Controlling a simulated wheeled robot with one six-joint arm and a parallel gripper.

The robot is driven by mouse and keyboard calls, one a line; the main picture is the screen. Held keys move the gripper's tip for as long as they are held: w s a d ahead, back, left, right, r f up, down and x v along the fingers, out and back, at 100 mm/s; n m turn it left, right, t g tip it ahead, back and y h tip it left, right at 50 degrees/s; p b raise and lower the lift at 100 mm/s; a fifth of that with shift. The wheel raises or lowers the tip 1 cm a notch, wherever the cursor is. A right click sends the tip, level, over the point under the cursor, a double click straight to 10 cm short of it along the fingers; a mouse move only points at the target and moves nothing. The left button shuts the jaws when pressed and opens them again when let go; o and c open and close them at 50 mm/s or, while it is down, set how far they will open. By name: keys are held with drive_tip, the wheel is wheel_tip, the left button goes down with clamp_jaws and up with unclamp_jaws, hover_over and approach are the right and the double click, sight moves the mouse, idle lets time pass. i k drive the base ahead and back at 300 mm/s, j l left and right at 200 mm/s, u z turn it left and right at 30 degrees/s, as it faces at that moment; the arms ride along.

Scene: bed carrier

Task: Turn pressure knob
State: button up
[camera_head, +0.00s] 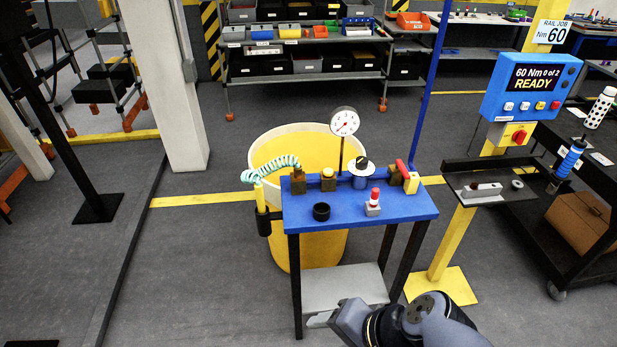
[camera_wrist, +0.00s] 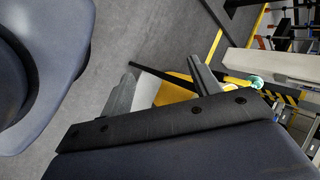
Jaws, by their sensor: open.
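The pressure knob (camera_head: 362,164) appears to be the round black-and-white knob on a blue body on the blue bench top (camera_head: 300,212). A white dial gauge (camera_head: 344,121) with a red needle stands on a post just left of it. My gripper (camera_head: 322,319) is low at the front of the bench, below the top and well away from the knob. In the wrist view its two fingers (camera_wrist: 165,88) are spread apart with nothing between them. The knob does not show clearly in that view.
On the bench are a red-handled valve (camera_head: 405,172), a red-topped button (camera_head: 373,203), a black ring (camera_head: 321,211) and a coiled hose (camera_head: 270,169). A yellow bin (camera_head: 290,147) stands behind. A control box (camera_head: 530,87) reads "READY" at right.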

sight(361, 163)
drive_tip(key=k+j, duration=0.1)
drive_tip(key=k, duration=0.2)
drive_tip(key=i+l+u, duration=0.1)
drive_tip(key=i+l, duration=0.2)
drive_tip(key=i, duration=0.3)
drive_tip(key=i+l+u, duration=0.15)
drive_tip(key=i+l, duration=0.2)
drive_tip(key=i, duration=0.2)
